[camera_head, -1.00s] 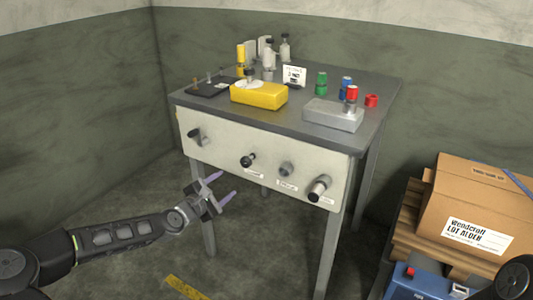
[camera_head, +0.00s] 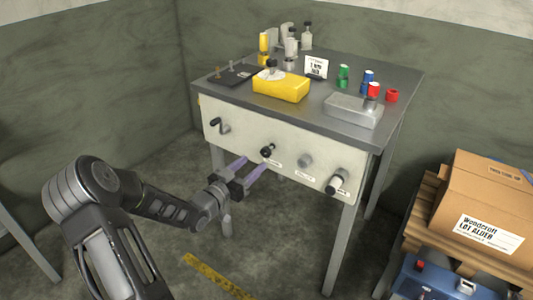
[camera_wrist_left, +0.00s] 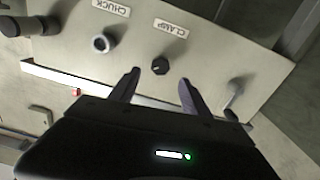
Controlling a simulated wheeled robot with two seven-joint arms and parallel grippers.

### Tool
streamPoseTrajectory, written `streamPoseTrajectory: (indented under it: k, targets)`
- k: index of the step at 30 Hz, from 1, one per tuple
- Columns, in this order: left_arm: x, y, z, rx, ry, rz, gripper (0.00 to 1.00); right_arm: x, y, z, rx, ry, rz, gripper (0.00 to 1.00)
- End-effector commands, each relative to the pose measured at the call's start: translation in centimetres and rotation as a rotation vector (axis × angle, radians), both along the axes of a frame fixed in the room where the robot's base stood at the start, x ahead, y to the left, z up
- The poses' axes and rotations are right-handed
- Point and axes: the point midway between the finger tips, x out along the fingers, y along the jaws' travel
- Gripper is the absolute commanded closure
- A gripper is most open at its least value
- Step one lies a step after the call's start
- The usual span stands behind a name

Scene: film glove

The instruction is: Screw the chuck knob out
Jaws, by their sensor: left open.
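The chuck knob is a grey, round knob (camera_head: 305,160) on the pale front panel of the workbench. In the left wrist view the grey knob (camera_wrist_left: 102,43) sits beside the CHUCK label (camera_wrist_left: 110,8). A black knob (camera_head: 267,151) is to its left in the head view; in the wrist view this black knob (camera_wrist_left: 160,66) is beside the CLAMP label. My left gripper (camera_head: 256,164) is open in front of the panel. In the left wrist view its fingertips (camera_wrist_left: 160,77) straddle the black knob's position, apparently short of it. My right gripper is not in view.
A crank handle (camera_head: 220,126) is left on the panel and a large dark-and-silver knob (camera_head: 338,183) right. The benchtop (camera_head: 325,82) holds a yellow box, a grey block and coloured cylinders. A cardboard box (camera_head: 490,205) and blue case (camera_head: 440,280) stand at right.

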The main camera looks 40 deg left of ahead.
Motion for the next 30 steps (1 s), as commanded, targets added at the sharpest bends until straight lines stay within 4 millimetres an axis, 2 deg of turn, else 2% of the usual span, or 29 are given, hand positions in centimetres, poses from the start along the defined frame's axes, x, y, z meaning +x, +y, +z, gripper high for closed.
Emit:
streamPoseTrajectory:
  k: [8,15,21,30]
  targets:
    - [1.6,0.0,-0.1,-0.003,-0.001,0.0,0.45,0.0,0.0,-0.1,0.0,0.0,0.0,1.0]
    - [5.4,0.0,-0.1,-0.005,-0.001,-0.001,0.45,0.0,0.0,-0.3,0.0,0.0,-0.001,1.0]
    - [7.5,0.1,0.0,-0.003,0.0,0.0,0.45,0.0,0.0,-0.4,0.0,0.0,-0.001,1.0]
    - [7.8,0.2,0.0,-0.003,0.001,0.001,0.45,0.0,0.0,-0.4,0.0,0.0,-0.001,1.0]
